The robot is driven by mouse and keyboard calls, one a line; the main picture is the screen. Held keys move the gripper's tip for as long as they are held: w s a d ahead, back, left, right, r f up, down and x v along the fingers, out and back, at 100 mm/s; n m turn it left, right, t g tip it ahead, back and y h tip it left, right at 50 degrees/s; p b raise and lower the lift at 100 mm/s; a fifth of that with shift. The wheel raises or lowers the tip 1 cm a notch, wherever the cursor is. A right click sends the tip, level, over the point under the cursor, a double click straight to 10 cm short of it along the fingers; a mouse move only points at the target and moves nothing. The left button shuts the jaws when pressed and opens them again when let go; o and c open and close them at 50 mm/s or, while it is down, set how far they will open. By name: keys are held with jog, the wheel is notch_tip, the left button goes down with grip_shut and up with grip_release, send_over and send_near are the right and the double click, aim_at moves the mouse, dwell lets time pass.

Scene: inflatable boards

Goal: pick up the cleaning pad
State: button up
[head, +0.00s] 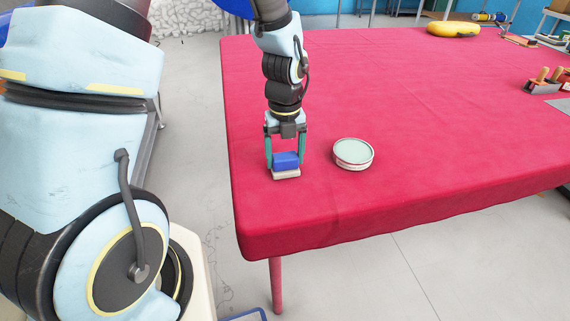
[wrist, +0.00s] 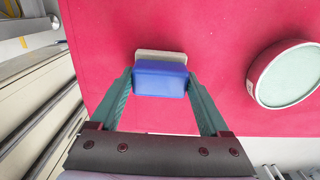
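The cleaning pad (head: 286,160) is a blue block on a flat off-white base, near the left end of the red table. It also shows in the wrist view (wrist: 160,78), between the fingertips. My gripper (head: 286,153) points down, with one green finger on each side of the blue block. In the wrist view my gripper (wrist: 160,82) has both fingertips against the block's sides, with no clear gap. The off-white base sits at or very near the cloth; I cannot tell whether it is raised.
A round tin with a pale green top (head: 353,153) stands just right of the pad. The red table (head: 430,130) is clear around them. A yellow ring (head: 453,28) and wooden-handled tools (head: 545,80) lie farther off. The table's left edge is close.

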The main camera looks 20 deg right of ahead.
aim_at(285, 155)
jog(key=c, duration=0.7)
notch_tip(285, 155, up, 10)
jog(key=shift+r+b, duration=0.1)
jog(key=shift+b, duration=0.4)
